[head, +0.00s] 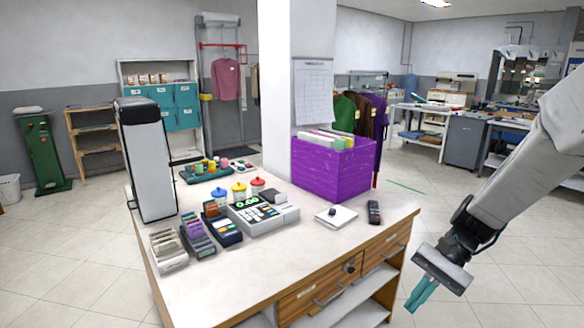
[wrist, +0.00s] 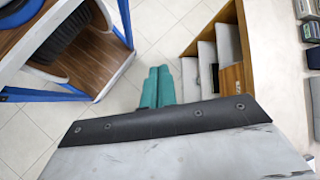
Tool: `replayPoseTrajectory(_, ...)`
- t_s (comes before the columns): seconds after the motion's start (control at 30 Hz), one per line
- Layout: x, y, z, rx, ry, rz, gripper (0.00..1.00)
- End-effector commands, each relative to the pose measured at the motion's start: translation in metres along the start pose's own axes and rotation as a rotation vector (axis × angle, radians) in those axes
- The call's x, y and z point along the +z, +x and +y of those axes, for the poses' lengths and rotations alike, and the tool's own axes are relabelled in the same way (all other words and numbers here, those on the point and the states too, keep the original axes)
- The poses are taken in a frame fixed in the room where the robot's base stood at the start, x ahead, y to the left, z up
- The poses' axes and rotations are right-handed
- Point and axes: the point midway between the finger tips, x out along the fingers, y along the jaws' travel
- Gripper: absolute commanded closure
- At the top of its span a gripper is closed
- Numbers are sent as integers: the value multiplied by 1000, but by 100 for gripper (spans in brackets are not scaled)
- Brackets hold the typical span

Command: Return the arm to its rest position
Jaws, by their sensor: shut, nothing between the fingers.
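My gripper (head: 421,294) hangs at the end of my arm at the lower right of the head view, pointing down. It is off the right side of the wooden counter (head: 300,291), over the tiled floor and apart from the counter. Its teal fingers lie side by side, shut, with nothing between them. In the wrist view the fingers (wrist: 158,86) are together over bare floor tiles, with the counter's shelves (wrist: 213,60) to their right.
The counter top holds a purple box (head: 335,168), a card terminal with keypad (head: 262,212), a dark handheld device (head: 374,212) and a tall white-and-black unit (head: 148,160). Floor right of the counter is open. A shelved wooden unit (wrist: 90,50) stands left in the wrist view.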

Motion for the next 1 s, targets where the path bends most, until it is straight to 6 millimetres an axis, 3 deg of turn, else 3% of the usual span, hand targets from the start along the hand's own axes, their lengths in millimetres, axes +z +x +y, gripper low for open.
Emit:
replayPoseTrajectory(0.03, 20, -5, 6, 50, -51, 35, 100)
replayPoseTrajectory(0.2, 74, -18, 33, 225, -209, 149, 100)
replayPoseTrajectory(0.5, 147, -37, 80, 472, -443, 377, 100)
replayPoseTrajectory(0.7, 184, -44, 100, 553, -560, 533, 100)
replayPoseTrajectory(1.0, 213, -51, 96, 529, -652, 661, 100)
